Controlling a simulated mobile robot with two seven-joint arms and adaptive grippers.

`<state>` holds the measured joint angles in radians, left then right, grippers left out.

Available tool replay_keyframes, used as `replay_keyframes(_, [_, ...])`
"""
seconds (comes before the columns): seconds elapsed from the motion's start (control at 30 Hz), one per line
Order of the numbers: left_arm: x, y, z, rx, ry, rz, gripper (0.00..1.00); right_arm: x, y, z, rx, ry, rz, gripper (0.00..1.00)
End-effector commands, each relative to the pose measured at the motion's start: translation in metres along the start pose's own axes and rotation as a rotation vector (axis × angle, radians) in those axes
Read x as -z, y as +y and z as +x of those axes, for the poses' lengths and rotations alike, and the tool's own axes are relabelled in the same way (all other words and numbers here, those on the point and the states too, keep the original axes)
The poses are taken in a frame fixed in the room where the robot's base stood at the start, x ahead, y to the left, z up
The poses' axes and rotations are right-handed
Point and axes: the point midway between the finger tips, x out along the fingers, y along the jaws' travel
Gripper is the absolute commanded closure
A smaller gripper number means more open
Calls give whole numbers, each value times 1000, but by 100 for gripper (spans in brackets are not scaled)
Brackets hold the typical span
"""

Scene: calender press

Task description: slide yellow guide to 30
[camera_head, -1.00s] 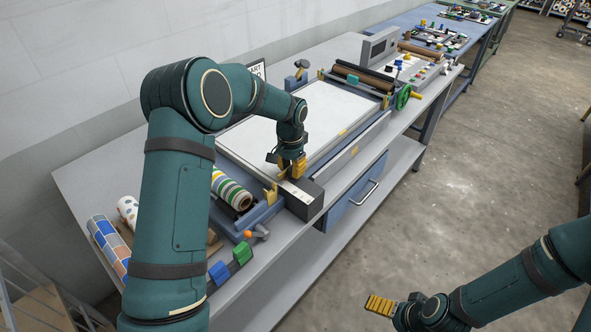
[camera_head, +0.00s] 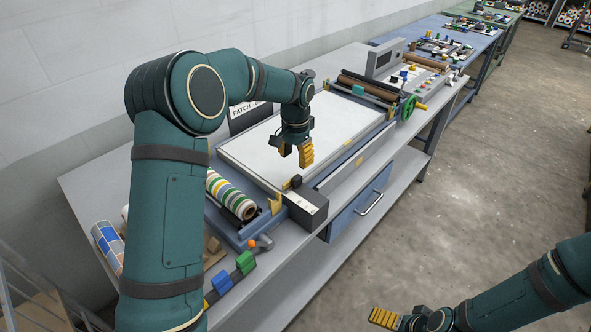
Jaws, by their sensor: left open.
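A small yellow guide (camera_head: 286,185) with a black knob (camera_head: 296,181) sits at the near end of the press bed, beside a black block with a pale scale strip (camera_head: 302,202). The scale's numbers are too small to read. A larger yellow piece (camera_head: 275,204) stands to its left, and a yellow mark (camera_head: 359,161) sits on the bed's front rail. My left gripper (camera_head: 296,155) is open and empty above the white bed, just above and apart from the guide. My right gripper (camera_head: 384,317) is low at the bottom edge, away from the bench; its jaw gap is unclear.
A striped roll (camera_head: 231,195) lies left of the bed. Green (camera_head: 246,262) and blue (camera_head: 221,281) blocks and an orange-knobbed lever (camera_head: 260,243) are at the near edge. A green handwheel (camera_head: 404,108) and dark rollers (camera_head: 368,88) are at the far end.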

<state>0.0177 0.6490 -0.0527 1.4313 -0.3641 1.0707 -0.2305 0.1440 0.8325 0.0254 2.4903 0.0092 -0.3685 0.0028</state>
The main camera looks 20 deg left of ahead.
Motion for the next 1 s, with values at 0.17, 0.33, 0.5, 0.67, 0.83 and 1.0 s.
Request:
replay_keyframes(0.17, [0, 0, -26, 0, 1, -1, 50, 0, 0, 0, 0, 0, 0, 0])
replay_keyframes(0.33, [0, 0, -37, 0, 0, -1, 50, 0, 0, 0, 0, 0, 0, 0])
replay_keyframes(0.5, [0, 0, -38, -1, 0, 0, 50, 0, 0, 0, 0, 0, 0, 0])
replay_keyframes(0.67, [0, 0, -38, 0, -1, 0, 50, 0, 0, 0, 0, 0, 0, 0])
replay_keyframes(0.83, [0, 0, -37, -1, -1, -1, 50, 0, 0, 0, 0, 0, 0, 0])
replay_keyframes(1.0, [0, 0, -37, 0, -1, -1, 50, 0, 0, 0, 0, 1, 0, 0])
